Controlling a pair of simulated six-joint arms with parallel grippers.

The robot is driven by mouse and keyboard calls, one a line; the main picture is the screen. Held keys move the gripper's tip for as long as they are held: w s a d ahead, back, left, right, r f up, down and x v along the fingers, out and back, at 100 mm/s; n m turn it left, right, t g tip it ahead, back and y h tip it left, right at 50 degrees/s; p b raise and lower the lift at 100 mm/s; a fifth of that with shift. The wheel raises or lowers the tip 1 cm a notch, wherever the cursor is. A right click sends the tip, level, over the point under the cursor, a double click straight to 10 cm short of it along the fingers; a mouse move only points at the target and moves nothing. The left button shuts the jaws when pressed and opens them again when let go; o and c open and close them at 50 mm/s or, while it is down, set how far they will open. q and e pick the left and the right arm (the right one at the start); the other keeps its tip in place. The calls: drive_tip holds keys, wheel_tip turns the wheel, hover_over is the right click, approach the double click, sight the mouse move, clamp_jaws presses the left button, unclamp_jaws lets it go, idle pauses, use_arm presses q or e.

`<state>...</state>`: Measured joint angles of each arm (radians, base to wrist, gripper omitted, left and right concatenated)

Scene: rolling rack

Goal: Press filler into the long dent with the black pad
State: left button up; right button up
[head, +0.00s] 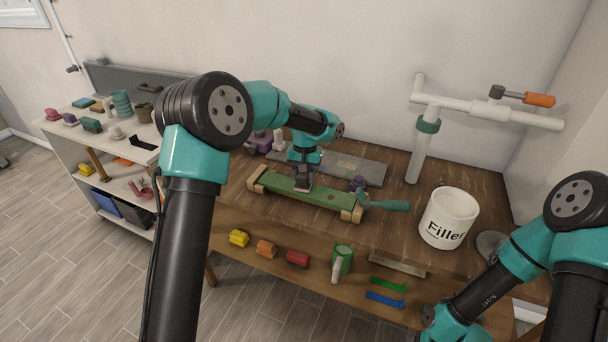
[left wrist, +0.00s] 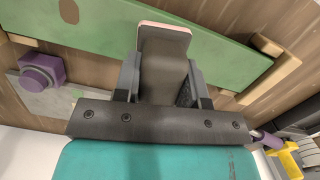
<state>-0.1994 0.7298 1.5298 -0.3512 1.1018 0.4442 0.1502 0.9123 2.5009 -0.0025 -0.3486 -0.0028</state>
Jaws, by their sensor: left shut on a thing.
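The green panel (head: 322,192) lies on the bench between wooden end blocks, and it also shows in the left wrist view (left wrist: 220,50). My left gripper (head: 304,172) is over the left-middle of the panel, shut on the black pad (left wrist: 163,60). The pad is dark with a pale pinkish edge at its tip. Its tip is at or just above the panel; I cannot tell if it touches. I cannot make out the long dent. The white filler tub (head: 448,218) stands open at right.
A teal-handled clamp (head: 383,205) is at the panel's right end. A grey disc (head: 491,244) lies right of the tub. A white pipe stand (head: 424,140) rises behind. A grey plate (head: 350,167) lies behind the panel.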

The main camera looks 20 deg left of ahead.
use_arm(q)
drive_tip(key=shift+f, duration=0.45)
idle(1.5)
drive_tip(key=shift+r, duration=0.1)
drive_tip(key=shift+r, duration=3.5)
drive_tip(key=s+d+r, duration=0.6)
drive_tip(key=s+d, duration=0.4)
drive_tip(key=d, duration=0.2)
drive_tip(key=shift+r, duration=0.35)
